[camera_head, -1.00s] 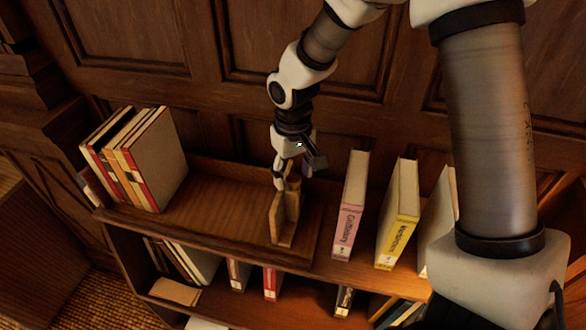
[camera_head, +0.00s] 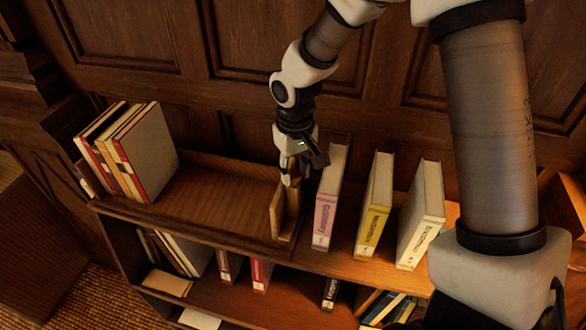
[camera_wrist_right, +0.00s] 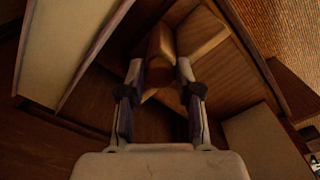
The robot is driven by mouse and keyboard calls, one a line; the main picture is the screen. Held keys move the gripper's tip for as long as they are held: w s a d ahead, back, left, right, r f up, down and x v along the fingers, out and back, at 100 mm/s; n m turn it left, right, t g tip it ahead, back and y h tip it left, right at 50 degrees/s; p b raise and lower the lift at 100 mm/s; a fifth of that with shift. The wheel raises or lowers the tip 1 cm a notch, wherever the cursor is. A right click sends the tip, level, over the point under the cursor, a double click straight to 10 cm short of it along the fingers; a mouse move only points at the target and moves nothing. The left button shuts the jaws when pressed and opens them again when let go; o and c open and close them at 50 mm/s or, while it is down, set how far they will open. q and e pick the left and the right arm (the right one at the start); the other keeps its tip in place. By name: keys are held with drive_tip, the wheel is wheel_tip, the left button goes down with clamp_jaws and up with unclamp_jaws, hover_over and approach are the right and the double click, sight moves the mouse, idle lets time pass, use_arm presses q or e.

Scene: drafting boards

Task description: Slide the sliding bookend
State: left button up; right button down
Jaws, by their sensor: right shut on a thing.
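The sliding bookend (camera_head: 278,217) is a light-brown upright wooden piece on a wooden book rack (camera_head: 215,203) on top of the shelf. It stands at the right end of the rack, close to a pink book. My right gripper (camera_head: 289,180) comes from above and is shut on the bookend's upper part; the fingers partly hide it. In the right wrist view, the bookend's wooden block (camera_wrist_right: 160,52) shows between the two fingertips of the right gripper (camera_wrist_right: 160,72). My left gripper is not in view.
Several books (camera_head: 130,150) lean at the rack's left end, with bare rack floor between them and the bookend. Right of the rack stand a pink book (camera_head: 326,205), a yellow book (camera_head: 374,210) and a white book (camera_head: 420,225). Panelled wall rises behind.

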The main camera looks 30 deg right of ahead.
drive_tip(key=shift+a+f, duration=0.15)
drive_tip(key=shift+f, duration=0.05)
drive_tip(key=c, duration=0.9)
unclamp_jaws()
drive_tip(key=shift+c, duration=0.2)
drive_tip(key=shift+o, duration=0.8)
drive_tip(key=shift+d, duration=0.65)
drive_tip(key=shift+w+a, duration=0.15)
drive_tip(key=shift+a, duration=0.3)
drive_tip(key=shift+r, duration=0.2)
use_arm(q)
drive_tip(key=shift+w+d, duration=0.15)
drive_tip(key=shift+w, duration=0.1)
use_arm(e)
wheel_tip(320, 180, up, 12)
drive_tip(key=shift+f, duration=0.15)
